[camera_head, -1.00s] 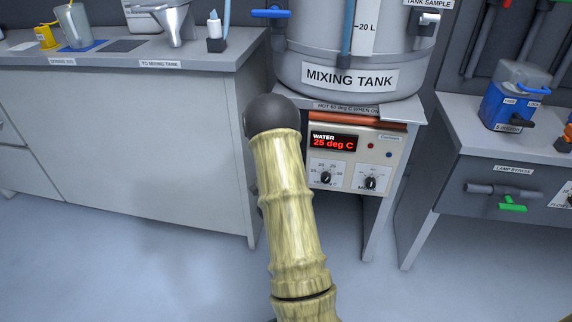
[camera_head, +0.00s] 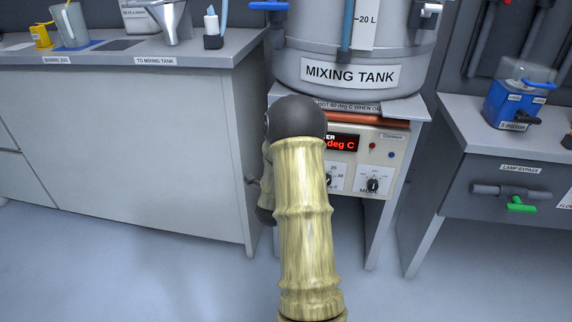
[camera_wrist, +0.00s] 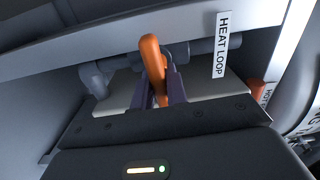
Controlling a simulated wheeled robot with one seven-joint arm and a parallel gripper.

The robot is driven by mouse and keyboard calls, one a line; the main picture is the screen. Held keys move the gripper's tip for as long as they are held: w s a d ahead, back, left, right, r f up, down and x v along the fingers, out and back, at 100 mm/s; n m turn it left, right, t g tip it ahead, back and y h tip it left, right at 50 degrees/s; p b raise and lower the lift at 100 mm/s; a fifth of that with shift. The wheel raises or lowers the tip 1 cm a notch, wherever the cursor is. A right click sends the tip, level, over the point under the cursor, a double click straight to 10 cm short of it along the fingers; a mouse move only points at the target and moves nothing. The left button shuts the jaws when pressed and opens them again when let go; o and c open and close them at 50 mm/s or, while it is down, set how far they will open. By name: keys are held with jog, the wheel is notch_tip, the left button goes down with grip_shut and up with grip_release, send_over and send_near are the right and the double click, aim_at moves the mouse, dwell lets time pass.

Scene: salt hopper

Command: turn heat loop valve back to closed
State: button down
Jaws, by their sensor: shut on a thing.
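The heat loop valve has an orange lever handle (camera_wrist: 153,62), seen in the wrist view in front of a grey pipe (camera_wrist: 203,48) under a shelf edge. A white HEAT LOOP label (camera_wrist: 221,45) hangs just right of it. My gripper (camera_wrist: 160,84) is shut on the orange handle, with a finger on each side of its lower part. The handle stands roughly upright in the wrist view, across the pipe. In the head view my arm covers my gripper and the valve.
The mixing tank (camera_head: 350,73) stands on a stand with a heater panel (camera_head: 365,160) reading deg C, partly covered by my arm. A grey counter (camera_head: 120,150) is at the left. A bench with a green-handled lamp bypass valve (camera_head: 520,206) is at the right.

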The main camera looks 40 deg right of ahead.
jog(key=shift+a+f, duration=0.1)
jog(key=shift+a, duration=0.05)
jog(key=c, duration=1.4)
grip_release()
jog(key=shift+s, duration=0.15)
jog(key=p+v, duration=0.5)
jog(key=v, duration=0.7)
jog(key=shift+r, duration=0.25)
